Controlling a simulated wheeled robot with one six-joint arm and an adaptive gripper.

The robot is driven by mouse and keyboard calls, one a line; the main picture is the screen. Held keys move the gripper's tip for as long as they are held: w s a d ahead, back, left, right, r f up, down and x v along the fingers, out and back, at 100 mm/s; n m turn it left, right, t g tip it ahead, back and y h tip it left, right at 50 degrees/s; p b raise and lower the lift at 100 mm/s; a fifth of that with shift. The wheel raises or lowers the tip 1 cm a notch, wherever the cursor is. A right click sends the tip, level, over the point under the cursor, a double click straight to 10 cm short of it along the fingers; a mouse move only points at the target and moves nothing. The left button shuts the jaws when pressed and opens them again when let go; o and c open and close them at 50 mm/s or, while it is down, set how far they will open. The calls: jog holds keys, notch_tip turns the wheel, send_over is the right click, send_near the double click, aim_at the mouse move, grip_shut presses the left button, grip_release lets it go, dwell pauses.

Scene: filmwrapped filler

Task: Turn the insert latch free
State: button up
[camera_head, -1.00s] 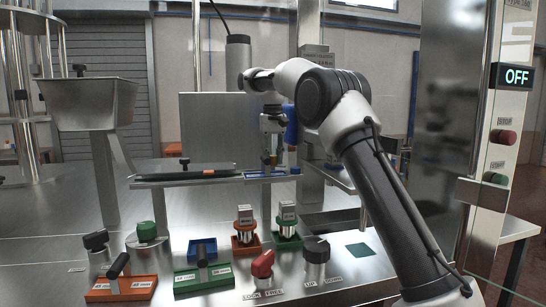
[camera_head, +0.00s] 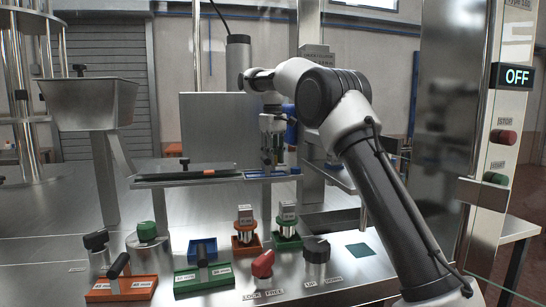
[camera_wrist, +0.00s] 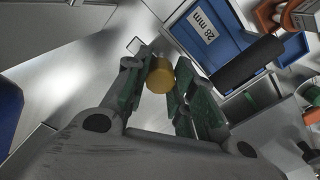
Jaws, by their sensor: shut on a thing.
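My gripper (camera_head: 271,160) hangs upright over the blue part of the rail in the head view. In the wrist view its green-padded fingers (camera_wrist: 163,92) close around a small brass-coloured cylinder (camera_wrist: 159,75). In the head view the fingers hide most of that cylinder. A red knob (camera_head: 263,263), with LOCK and FREE labels below it, stands on the front panel. It is probably the insert latch, but I cannot be sure. My gripper is well above and behind this knob, apart from it. The knob is not identifiable in the wrist view.
A black UP/DOWN knob (camera_head: 316,249) stands right of the red one. Orange (camera_head: 122,288) and green (camera_head: 203,278) trays with black handles lie to the left. Two labelled inserts stand in small orange and green holders behind. A blue tray (camera_wrist: 220,45) marked 28 mm shows in the wrist view.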

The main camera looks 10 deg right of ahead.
jog(key=o, duration=1.1)
jog(key=shift+c, duration=0.2)
